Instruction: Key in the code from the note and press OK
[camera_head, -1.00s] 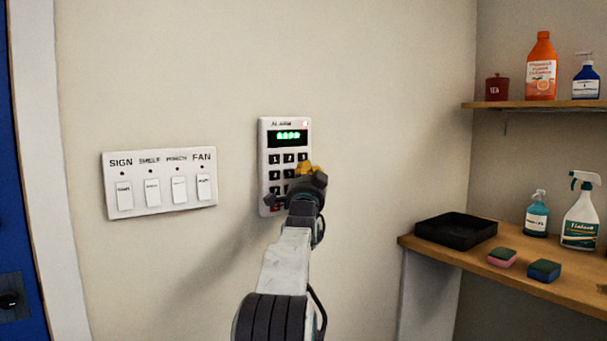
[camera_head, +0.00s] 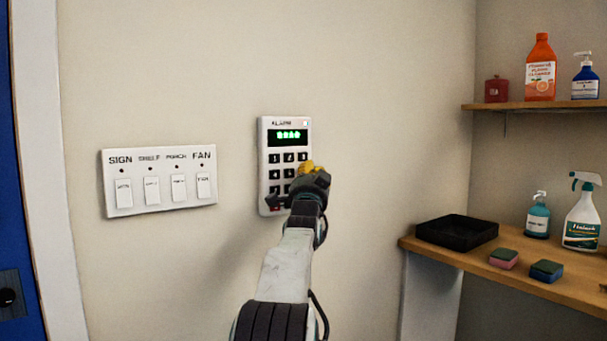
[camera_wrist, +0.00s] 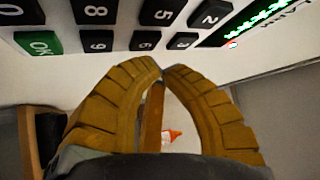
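The ALARM keypad (camera_head: 262,160) is mounted on the wall, with a lit green display (camera_head: 288,137) showing several marks I cannot read surely. In the wrist view the green OK key (camera_wrist: 38,43) is at the left, with black number keys such as 9 (camera_wrist: 97,41), 6 (camera_wrist: 145,40) and 3 (camera_wrist: 183,41) beside it. My gripper (camera_head: 308,167) is in front of the keypad's right side and hides its lower right keys. In the wrist view its yellow fingertips (camera_wrist: 161,70) meet, with nothing held, just off the keypad's edge near 6 and 3. No note is visible.
A switch panel (camera_head: 159,207) labelled SIGN, SHELF, PORCH and FAN is left of the keypad. The wall between keypad and counter is clear.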

